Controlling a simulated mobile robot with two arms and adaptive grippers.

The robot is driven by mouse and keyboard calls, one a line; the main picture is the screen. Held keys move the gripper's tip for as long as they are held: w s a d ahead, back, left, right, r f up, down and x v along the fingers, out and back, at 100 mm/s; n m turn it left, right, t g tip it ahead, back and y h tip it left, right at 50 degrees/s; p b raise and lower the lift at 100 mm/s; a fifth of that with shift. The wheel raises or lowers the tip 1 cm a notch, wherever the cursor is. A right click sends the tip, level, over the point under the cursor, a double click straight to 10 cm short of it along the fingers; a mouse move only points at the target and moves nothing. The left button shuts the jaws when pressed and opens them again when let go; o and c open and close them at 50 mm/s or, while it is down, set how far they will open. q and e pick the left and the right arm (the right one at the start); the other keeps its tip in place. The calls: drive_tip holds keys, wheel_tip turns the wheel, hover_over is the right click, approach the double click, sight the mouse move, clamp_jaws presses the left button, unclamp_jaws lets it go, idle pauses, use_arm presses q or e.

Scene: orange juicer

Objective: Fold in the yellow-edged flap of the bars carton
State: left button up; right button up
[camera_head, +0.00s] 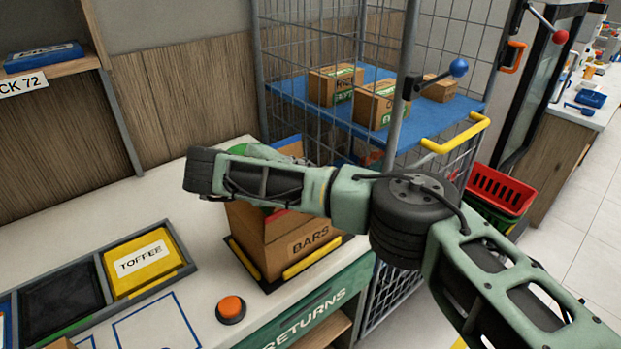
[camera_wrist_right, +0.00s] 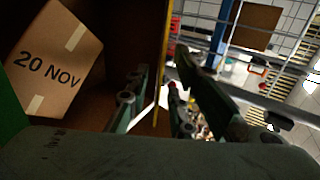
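The bars carton (camera_head: 272,245) is a brown box marked BARS, standing on the counter in a dark holder with yellow bars. My right arm crosses over it in the head view and hides most of its top. In the right wrist view, a brown panel ending in a yellow edge (camera_wrist_right: 166,50), apparently the yellow-edged flap, stands between the fingers of my right gripper (camera_wrist_right: 162,82). The fingers are apart; contact with the flap is unclear. A box marked 20 NOV (camera_wrist_right: 50,62) shows at the left of that view. My left gripper is not in view.
A wire cage trolley (camera_head: 330,30) with a blue shelf and small cartons stands behind the carton. An orange button (camera_head: 231,307) and a yellow TOFFEE bin (camera_head: 143,262) are on the counter to the left.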

drive_tip(key=shift+d, duration=0.1)
clamp_jaws()
idle(0.3)
drive_tip(key=b, duration=0.1)
drive_tip(key=h+b, duration=0.1)
drive_tip(key=b, duration=0.1)
drive_tip(key=shift+a+f+t, duration=0.2)
drive_tip(key=shift+f+t, duration=0.2)
drive_tip(key=shift+c, duration=2.2)
unclamp_jaws()
